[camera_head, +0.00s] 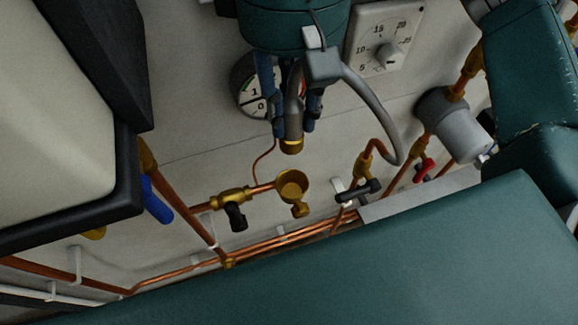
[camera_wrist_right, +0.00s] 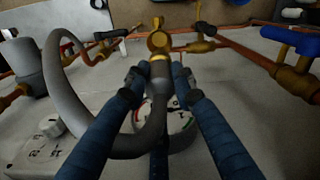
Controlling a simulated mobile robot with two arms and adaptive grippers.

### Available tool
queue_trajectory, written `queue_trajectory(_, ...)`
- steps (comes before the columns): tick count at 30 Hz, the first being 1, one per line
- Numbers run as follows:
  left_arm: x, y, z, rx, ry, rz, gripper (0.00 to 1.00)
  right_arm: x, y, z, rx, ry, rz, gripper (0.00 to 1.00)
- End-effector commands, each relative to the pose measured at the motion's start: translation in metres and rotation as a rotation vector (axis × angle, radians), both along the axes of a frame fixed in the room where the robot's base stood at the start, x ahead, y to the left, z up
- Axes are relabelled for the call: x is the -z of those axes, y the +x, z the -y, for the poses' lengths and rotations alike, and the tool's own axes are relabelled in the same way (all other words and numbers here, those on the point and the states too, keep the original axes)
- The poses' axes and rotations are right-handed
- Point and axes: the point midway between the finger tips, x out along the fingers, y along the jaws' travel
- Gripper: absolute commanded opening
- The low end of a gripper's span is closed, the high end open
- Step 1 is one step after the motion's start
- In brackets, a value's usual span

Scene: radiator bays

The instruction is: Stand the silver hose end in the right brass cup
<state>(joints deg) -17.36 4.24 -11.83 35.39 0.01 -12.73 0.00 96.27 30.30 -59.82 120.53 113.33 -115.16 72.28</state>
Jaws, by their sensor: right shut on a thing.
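My right gripper (camera_head: 294,124) reaches down from the top middle of the head view, its blue fingers shut on the silver hose end (camera_head: 293,112). The hose end hangs roughly upright, with a brass band at its lower tip. One open brass cup (camera_head: 292,187) is a little below the tip in the picture; a gap shows between them. In the right wrist view, the hose end (camera_wrist_right: 158,75) sits between the fingertips (camera_wrist_right: 156,82), and the cup (camera_wrist_right: 160,40) lies just beyond it. Only one cup shows clearly. My left gripper is out of view.
The grey hose (camera_head: 375,92) loops right toward a copper pipe (camera_head: 380,147). A black-handled valve (camera_head: 236,217) is left of the cup, another (camera_head: 358,190) right. A gauge (camera_head: 246,90) and dial box (camera_head: 383,40) are behind. A grey cylinder (camera_head: 455,125) stands right.

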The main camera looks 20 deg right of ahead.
Motion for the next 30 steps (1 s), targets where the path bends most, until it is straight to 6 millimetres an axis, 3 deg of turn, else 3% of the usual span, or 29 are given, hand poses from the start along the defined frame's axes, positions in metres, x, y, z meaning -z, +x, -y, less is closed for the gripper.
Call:
queue_trajectory(5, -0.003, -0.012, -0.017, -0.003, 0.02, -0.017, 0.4, 0.05, -0.002, 0.001, 0.0, -0.002, -0.006, 0.0)
queue_trajectory(12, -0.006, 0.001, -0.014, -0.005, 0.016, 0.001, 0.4, 0.103, -0.001, 0.001, 0.001, 0.0, -0.002, 0.0)
queue_trajectory(18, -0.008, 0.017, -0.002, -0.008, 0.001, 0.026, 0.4, 0.12, 0.0, 0.001, 0.003, 0.0, 0.0, 0.0)
queue_trajectory(25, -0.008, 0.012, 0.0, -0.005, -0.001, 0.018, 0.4, 0.153, -0.001, 0.001, 0.002, 0.0, -0.001, 0.0)
queue_trajectory(30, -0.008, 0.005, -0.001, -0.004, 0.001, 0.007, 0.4, 0.16, 0.0, 0.001, 0.002, 0.001, 0.003, 0.0)
